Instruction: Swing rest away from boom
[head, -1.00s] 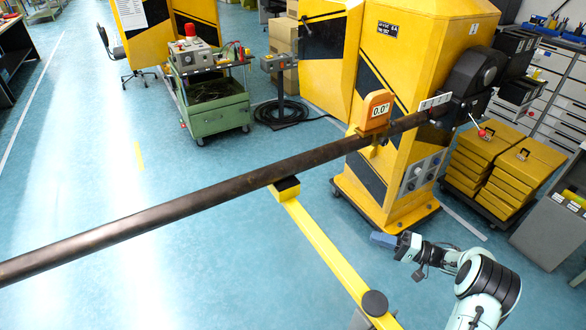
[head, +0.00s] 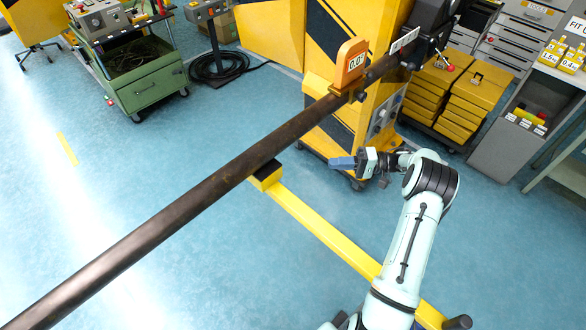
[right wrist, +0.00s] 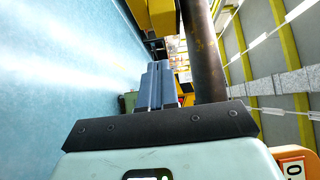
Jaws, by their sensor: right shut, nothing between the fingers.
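The boom (head: 185,205) is a long dark pipe running from the lower left up to the yellow gate housing (head: 335,130). An orange gauge reading 0.0 (head: 351,62) sits on it. The rest is a yellow arm (head: 315,225) with a black-topped pad (head: 266,174) at its far end, which appears under or beside the boom; contact is unclear. A dark round knob (head: 458,322) is at its near end. My right gripper (head: 342,163) is shut and empty, above the floor to the right of the pad. Its blue fingers also show in the right wrist view (right wrist: 158,85), beside the boom (right wrist: 207,60).
A green cart (head: 140,80) stands at the upper left. Yellow cases (head: 450,95) are stacked right of the housing, beside a grey cabinet (head: 510,140). A black cable coil (head: 215,68) lies on the floor.

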